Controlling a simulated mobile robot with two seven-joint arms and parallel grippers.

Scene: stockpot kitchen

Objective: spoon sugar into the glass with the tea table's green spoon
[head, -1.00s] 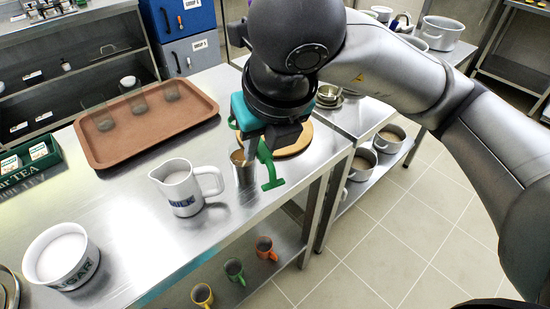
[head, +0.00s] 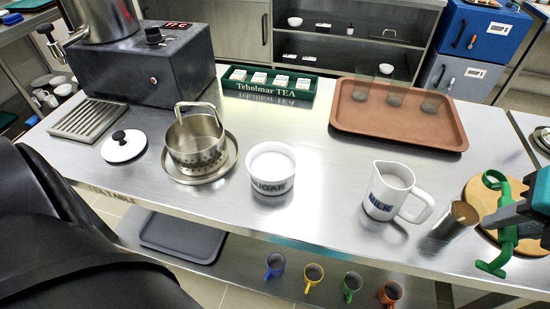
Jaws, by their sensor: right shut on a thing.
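The white sugar bowl (head: 271,187), marked SUGAR and full of white sugar, stands open near the table's front, left of the milk jug. Three clear glasses (head: 395,94) stand on the brown tray (head: 350,120) at the back right. My right gripper (head: 522,212), with a teal body, is at the right edge, shut on a green piece that appears to be the green spoon (head: 506,235). Its bowl cannot be made out. A steel cup (head: 452,226) stands just left of it; whether they touch cannot be told. My left gripper is out of view.
The white MILK jug (head: 385,192) stands between sugar bowl and steel cup. A steel pot (head: 197,142) on a saucer, a white lid (head: 123,148) and a dark machine (head: 150,68) are left. A green tea box (head: 268,85) is behind. Mugs (head: 351,284) sit on the lower shelf.

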